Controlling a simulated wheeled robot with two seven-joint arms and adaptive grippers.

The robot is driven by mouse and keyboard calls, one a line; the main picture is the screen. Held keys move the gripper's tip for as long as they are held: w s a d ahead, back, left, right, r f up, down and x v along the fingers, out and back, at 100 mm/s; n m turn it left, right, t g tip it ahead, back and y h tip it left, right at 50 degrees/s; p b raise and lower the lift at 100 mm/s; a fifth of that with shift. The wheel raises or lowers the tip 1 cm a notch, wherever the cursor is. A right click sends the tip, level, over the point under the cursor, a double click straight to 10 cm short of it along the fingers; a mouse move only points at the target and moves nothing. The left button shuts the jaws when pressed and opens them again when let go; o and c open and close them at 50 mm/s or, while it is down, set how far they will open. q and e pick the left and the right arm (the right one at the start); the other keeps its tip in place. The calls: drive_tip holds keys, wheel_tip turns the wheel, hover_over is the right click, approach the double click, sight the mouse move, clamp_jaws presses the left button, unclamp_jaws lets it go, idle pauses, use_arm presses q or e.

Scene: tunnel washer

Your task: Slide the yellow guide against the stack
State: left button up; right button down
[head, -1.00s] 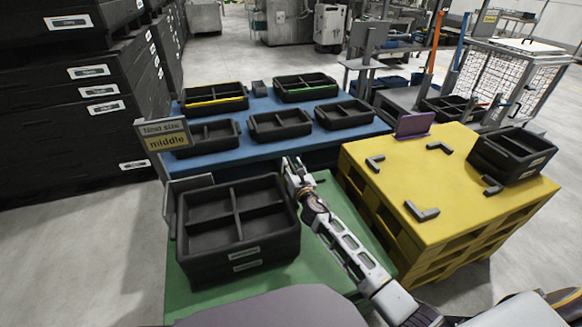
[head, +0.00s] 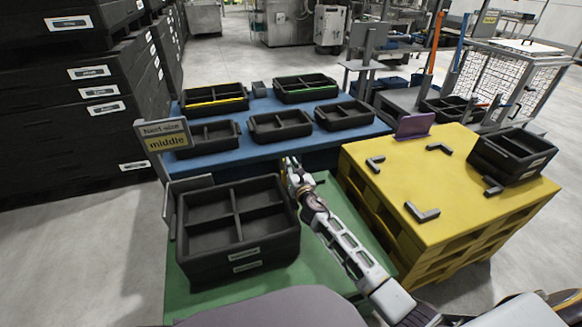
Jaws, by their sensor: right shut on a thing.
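The stack is of black divided trays (head: 238,250) and stands on the green table (head: 325,263) in the head view. My right gripper (head: 289,163) is just past the stack's far right corner, low over the table's back edge. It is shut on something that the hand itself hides. Grey upright plates (head: 191,182) stand along the stack's far and left sides. My left gripper is not in view.
A blue table (head: 255,105) with several black trays lies behind. A yellow pallet stand (head: 400,180) with grey corner brackets and a tray (head: 512,152) stands at the right. A "Next size middle" sign (head: 163,137) rises at the left. The green tabletop right of the stack is clear.

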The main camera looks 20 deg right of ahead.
drive_tip(key=shift+a, duration=0.35)
drive_tip(key=c, duration=1.5)
unclamp_jaws()
drive_tip(key=shift+a+r, duration=0.1)
drive_tip(key=shift+o, duration=0.2)
drive_tip(key=shift+s, duration=0.15)
drive_tip(key=s, duration=1.1)
drive_tip(key=shift+s+d, duration=0.35)
